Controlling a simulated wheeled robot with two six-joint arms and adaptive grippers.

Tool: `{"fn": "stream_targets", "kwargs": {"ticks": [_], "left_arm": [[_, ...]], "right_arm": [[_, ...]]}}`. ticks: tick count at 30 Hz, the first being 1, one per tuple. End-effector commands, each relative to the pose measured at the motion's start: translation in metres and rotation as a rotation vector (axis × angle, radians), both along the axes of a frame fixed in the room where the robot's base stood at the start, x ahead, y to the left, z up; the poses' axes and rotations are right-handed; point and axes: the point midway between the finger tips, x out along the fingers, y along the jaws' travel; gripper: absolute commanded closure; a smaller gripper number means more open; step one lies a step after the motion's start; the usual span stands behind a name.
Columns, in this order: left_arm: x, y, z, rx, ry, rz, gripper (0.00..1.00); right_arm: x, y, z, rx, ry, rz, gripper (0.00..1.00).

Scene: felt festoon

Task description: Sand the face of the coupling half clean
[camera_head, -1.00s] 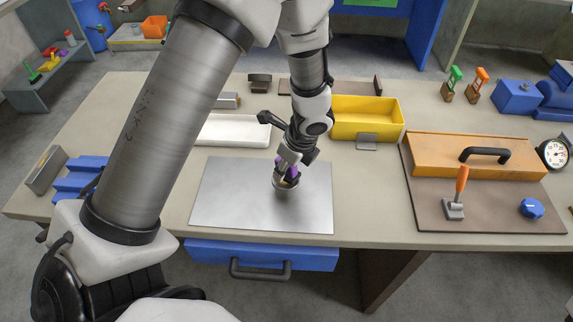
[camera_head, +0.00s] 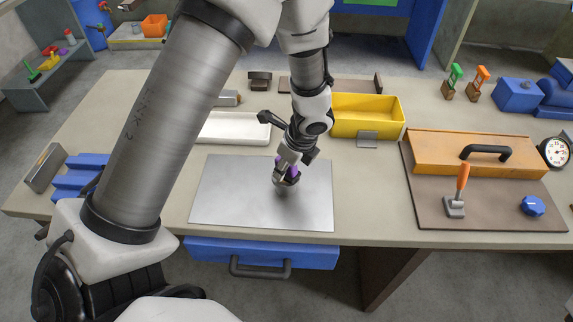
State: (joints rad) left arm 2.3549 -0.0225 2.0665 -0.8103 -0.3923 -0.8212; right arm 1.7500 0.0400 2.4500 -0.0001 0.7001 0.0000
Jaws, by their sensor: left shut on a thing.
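My left gripper (camera_head: 286,173) points down over the grey metal plate (camera_head: 230,200) near the bench's front edge. It is shut on a small purple thing (camera_head: 294,172), largely hidden by the fingers; I cannot tell whether it is a sanding pad. A small round grey metal piece (camera_head: 283,188), which looks like the coupling half, is right under the fingertips on the plate. Its face is mostly covered by the gripper, so its state cannot be seen. Whether the purple thing touches it is too small to tell. My right gripper is not in view.
A white tray (camera_head: 222,128) and a yellow bin (camera_head: 368,116) stand behind the plate. At right, an orange box (camera_head: 440,153) with a black handle and an orange-handled lever (camera_head: 460,188) are on a brown board (camera_head: 425,205). A blue stepped block (camera_head: 80,178) is at left.

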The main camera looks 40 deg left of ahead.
Motion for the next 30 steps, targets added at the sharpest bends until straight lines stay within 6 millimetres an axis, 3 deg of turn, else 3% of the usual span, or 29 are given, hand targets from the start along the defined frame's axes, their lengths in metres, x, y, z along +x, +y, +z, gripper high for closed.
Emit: {"fn": "stream_targets", "kwargs": {"ticks": [30], "left_arm": [[-0.0005, -0.0001, -0.0071, -0.001, 0.001, 0.001, 0.87]], "right_arm": [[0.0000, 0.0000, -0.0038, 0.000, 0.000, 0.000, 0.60]]}}
